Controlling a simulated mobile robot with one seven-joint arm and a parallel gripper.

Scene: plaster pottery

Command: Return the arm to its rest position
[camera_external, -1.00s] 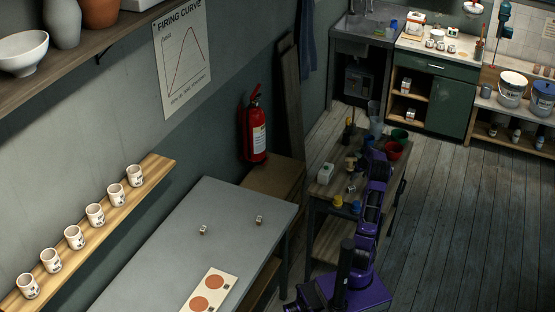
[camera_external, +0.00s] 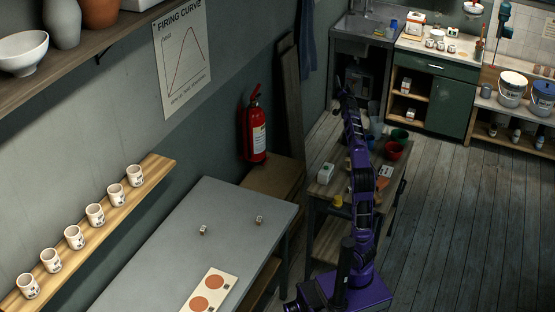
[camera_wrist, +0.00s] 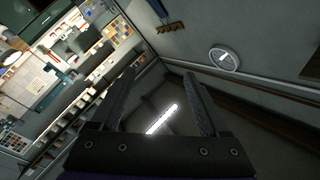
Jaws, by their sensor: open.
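My arm is purple and black and rises from its purple base at the lower middle of the external view. It reaches up in front of the wooden side table (camera_external: 312,190). My gripper (camera_wrist: 165,85) shows in the wrist view with its two dark fingers spread apart and nothing between them. The wrist view looks toward the upper walls, a bright strip light and a round clock (camera_wrist: 224,58). In the external view the fingertips are too small and dark to make out at the top of the arm.
A grey table (camera_external: 235,215) at left holds two small cubes and a card with two brown discs (camera_external: 209,292). Several mugs stand on a wall shelf (camera_external: 158,165). The side table carries bottles, pots and a red bowl (camera_external: 393,151). The floor at right (camera_external: 450,240) is clear.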

